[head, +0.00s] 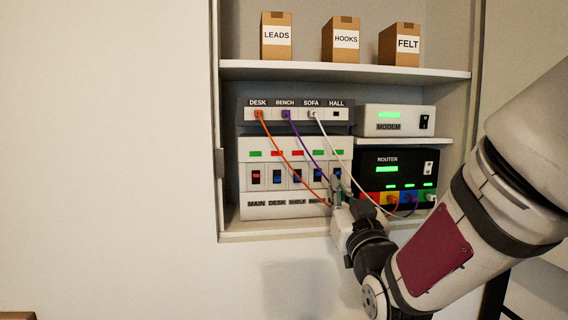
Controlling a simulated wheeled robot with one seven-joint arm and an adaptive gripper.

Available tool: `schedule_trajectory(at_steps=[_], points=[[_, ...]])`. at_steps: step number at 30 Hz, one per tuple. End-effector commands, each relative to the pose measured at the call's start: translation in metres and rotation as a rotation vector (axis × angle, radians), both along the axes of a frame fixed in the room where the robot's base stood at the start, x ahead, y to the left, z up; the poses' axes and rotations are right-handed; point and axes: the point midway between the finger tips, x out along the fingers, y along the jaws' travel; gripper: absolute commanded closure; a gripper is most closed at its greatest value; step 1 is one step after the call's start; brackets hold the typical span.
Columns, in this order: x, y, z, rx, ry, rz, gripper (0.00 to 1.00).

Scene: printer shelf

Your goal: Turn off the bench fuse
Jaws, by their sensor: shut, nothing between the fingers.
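The white fuse box (296,147) stands in the left of the shelf's middle bay. It has a row of switches over the labels MAIN, DESK and SHELF, then a partly covered label that seems to read BENCH. The fourth switch (318,176), above that label, has a lit green lamp (318,153). The second and third lamps are red; the others are green. My gripper (337,186) is shut and empty at the box's right end, in front of the rightmost switch, whose label it hides. I cannot tell whether it touches the box.
A grey socket strip (247,115) lies above the box; orange, purple and white cables hang from it across the box front towards the router (372,162). A modem (372,117) sits above the router. Boxes labelled LEADS (276,50), HOOKS (341,55) and FELT (400,59) stand on the top shelf.

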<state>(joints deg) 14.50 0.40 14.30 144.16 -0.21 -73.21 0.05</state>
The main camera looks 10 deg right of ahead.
Motion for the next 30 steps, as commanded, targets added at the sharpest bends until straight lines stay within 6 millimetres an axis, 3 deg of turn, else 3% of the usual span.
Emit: schedule_trajectory(at_steps=[13,24,30], points=[[0.009,0.000,0.004,0.000,-0.001,0.000,1.00],[0.067,0.000,0.024,0.001,0.000,0.000,1.00],[0.089,0.000,0.031,0.000,-0.001,0.000,1.00]])
